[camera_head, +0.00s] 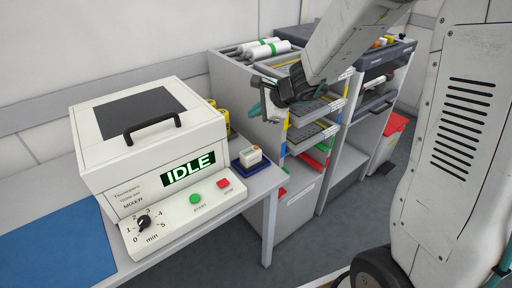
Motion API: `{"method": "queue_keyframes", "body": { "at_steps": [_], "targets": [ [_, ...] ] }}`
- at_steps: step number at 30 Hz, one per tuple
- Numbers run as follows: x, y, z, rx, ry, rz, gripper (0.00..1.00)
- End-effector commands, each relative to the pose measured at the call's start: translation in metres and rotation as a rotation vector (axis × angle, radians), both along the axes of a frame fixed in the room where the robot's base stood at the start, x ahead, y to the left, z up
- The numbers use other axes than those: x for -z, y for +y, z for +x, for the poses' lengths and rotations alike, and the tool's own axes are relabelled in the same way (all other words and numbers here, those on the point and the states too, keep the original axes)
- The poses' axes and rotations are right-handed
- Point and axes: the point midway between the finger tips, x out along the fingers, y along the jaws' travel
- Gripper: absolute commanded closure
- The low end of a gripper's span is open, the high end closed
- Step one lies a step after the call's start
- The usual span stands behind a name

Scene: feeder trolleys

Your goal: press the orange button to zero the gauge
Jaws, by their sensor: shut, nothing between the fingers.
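A small white gauge (250,157) sits on a dark blue base on the table, right of the white machine. A small orange spot on its top looks like the orange button (251,148). My gripper (268,110) hangs from the upper right, dark with teal parts. It is shut and empty. In the picture it is above and slightly right of the gauge, apart from it. Its height over the gauge is hard to tell.
The white machine (108,149) with an IDLE display, green and red buttons and a dial stands left of the gauge. Yellow cylinders stand behind it. A feeder trolley (300,187) with trays stands to the right. A blue mat (55,243) lies front left.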

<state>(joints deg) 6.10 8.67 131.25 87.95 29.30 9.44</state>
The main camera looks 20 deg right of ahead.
Motion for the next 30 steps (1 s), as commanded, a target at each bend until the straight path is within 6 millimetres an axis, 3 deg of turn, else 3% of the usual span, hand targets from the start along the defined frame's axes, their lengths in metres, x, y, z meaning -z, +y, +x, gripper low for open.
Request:
{"method": "queue_keyframes", "body": {
  "at_steps": [3,6,20,30],
  "targets": [
    [0.024,-0.015,0.016,0.126,0.047,0.039,1.00],
    [0.033,-0.020,0.022,0.177,0.065,0.055,1.00],
    [0.038,-0.021,0.022,0.188,0.070,0.060,1.00],
    [0.081,-0.021,0.021,0.187,0.073,0.060,1.00]
  ]
}}
